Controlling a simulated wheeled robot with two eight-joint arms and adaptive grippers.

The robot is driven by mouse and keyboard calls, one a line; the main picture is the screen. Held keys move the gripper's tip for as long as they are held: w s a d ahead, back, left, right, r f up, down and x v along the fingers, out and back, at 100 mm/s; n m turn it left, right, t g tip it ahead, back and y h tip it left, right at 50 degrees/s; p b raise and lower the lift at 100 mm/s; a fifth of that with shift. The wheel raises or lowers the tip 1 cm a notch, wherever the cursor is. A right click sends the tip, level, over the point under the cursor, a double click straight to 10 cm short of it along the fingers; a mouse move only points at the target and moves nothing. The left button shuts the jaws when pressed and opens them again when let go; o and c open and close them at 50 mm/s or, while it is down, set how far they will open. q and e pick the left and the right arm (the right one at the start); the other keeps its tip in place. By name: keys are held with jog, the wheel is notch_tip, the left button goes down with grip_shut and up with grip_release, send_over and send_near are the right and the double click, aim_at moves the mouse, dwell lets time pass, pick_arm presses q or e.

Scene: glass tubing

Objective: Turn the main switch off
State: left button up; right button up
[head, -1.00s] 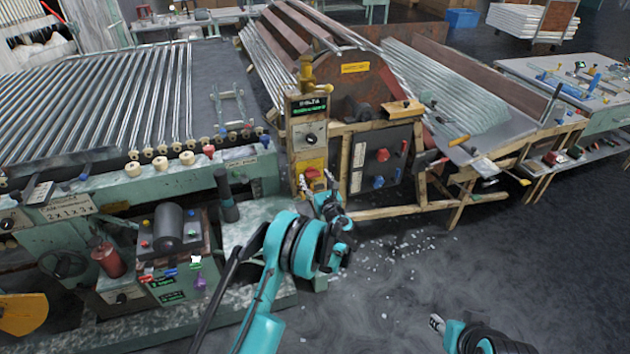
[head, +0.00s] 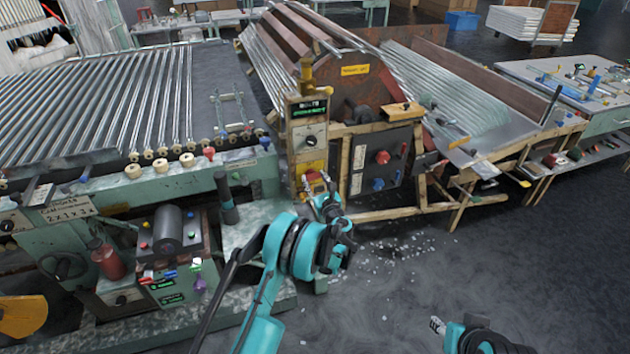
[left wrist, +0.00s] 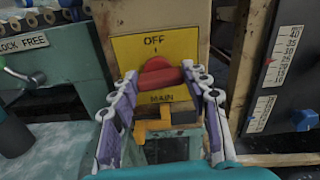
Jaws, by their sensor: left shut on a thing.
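The main switch is a red knob (left wrist: 160,76) on a yellow plate (left wrist: 132,48) marked "OFF" above and "MAIN" below, seen in the left wrist view. In the head view the switch (head: 313,178) is low on the control post. My left gripper (left wrist: 160,90) is shut on the red knob, with one finger at each side of it. The left gripper (head: 322,192) partly covers the switch in the head view. My right gripper (head: 437,325) is at the bottom of the head view, away from everything; its fingers are too small to judge.
A dark panel (head: 394,151) with a red knob and a blue knob stands right of the post in a wooden frame. A green roller table (head: 240,172) is to the left. The floor (head: 410,270) ahead is open, with white bits scattered on it.

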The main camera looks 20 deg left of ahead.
pick_arm(q)
jog(key=n, duration=0.4)
jog(key=shift+a, duration=0.1)
jog(key=n, duration=0.4)
jog(key=shift+s+n, duration=0.1)
jog(key=shift+n, duration=0.3)
jog(key=n, duration=0.4)
jog(key=shift+a, duration=0.15)
jog(key=shift+n, duration=1.9)
jog(key=shift+f, duration=0.1)
jog(key=o, duration=1.2)
jog(key=shift+c, duration=0.2)
